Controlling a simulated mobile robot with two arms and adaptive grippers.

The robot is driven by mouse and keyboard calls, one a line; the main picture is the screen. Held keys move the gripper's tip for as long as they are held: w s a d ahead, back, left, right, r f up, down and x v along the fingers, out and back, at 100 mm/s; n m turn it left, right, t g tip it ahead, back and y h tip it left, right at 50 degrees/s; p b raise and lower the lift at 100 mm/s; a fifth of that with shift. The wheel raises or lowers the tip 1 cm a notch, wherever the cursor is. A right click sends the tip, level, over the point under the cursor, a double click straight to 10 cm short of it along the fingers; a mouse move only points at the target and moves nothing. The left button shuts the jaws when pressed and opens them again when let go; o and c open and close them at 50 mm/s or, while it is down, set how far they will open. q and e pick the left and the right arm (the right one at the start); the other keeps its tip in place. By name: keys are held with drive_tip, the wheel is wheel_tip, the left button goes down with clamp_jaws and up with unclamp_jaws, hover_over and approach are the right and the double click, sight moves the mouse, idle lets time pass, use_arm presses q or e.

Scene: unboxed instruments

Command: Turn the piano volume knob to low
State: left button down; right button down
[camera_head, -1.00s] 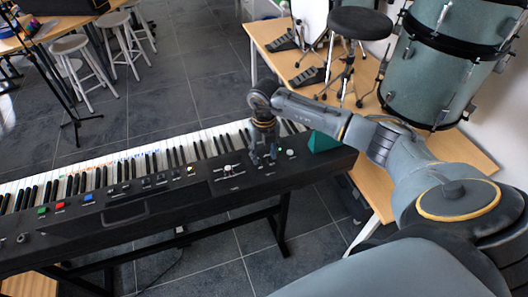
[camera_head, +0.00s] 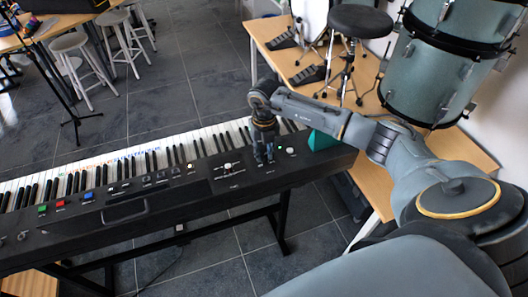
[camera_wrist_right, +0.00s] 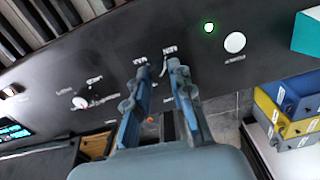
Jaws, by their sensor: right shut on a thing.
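The black electronic piano (camera_head: 140,207) stands across the head view, its keys on the far side. My right gripper (camera_head: 264,159) points down at the right part of its control panel. In the right wrist view the two fingers of the right gripper (camera_wrist_right: 160,75) reach the panel between small white labels. They are shut on a small dark piece there, which I take to be the volume knob (camera_wrist_right: 163,69); it is mostly hidden by the fingers, and its setting cannot be read. My left gripper is not in view.
A green light (camera_wrist_right: 209,27) and a white round knob (camera_wrist_right: 235,42) sit close to the gripper on the panel. Another white knob (camera_wrist_right: 80,102) is to its left. A teal block (camera_head: 322,140) stands at the piano's right end. Drums (camera_head: 440,75) stand beyond.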

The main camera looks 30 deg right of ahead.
drive_tip(key=m, duration=0.3)
drive_tip(key=shift+m, duration=0.4)
drive_tip(key=m, duration=0.4)
drive_tip(key=shift+m, duration=0.3)
drive_tip(key=m+p, duration=0.1)
drive_tip(key=m, duration=0.3)
drive_tip(key=shift+r+m, duration=0.1)
drive_tip(key=shift+m, duration=0.2)
drive_tip(key=shift+m+p, duration=0.55)
drive_tip(key=shift+m, duration=1.55)
drive_tip(key=c, duration=1.2)
unclamp_jaws()
